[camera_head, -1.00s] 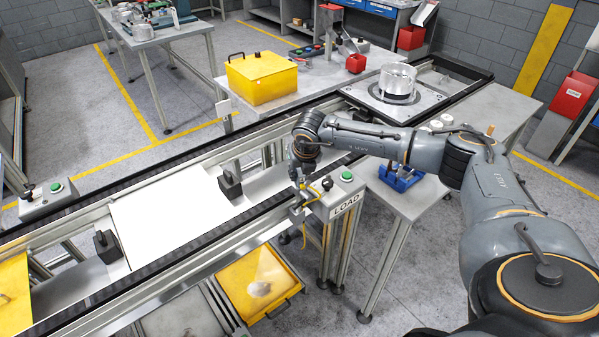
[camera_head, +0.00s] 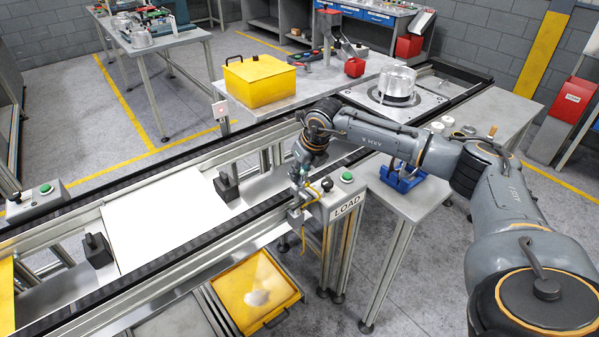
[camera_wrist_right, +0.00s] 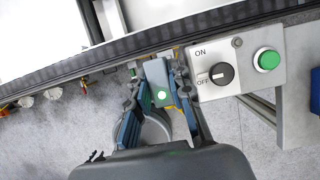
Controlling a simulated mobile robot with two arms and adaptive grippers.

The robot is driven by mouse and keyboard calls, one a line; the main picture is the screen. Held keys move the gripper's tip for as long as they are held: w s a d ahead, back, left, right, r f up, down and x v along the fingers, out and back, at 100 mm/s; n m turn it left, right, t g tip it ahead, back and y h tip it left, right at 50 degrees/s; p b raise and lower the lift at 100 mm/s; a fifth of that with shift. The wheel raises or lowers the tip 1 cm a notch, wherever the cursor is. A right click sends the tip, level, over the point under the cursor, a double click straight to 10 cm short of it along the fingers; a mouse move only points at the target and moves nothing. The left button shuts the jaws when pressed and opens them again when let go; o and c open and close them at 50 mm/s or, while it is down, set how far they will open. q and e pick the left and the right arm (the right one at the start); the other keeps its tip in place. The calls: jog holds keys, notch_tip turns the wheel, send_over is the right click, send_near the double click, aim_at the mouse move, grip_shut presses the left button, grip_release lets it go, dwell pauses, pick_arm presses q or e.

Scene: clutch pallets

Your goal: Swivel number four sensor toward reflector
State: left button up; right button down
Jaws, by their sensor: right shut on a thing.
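The sensor (camera_wrist_right: 162,92) is a small grey-blue block with a lit green spot, below the near conveyor rail in the right wrist view. My right gripper (camera_wrist_right: 157,80) has its fingers on either side of it and is shut on it. In the head view, my right gripper (camera_head: 299,176) points down at the near rail, beside the LOAD post, and mostly hides the sensor. A small pale plate, apparently the reflector (camera_head: 221,111), stands on the far side of the conveyor with a red spot on it. My left gripper is not in view.
The control box (camera_wrist_right: 235,72) with its black ON/OFF knob and green button sits close to the right of my gripper. A yellow cable (camera_head: 304,226) hangs below. A yellow bin (camera_head: 258,76) and clear-topped fixture stand on the tables behind.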

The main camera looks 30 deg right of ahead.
jog(key=c, duration=1.2)
grip_release()
jog(key=v, duration=1.2)
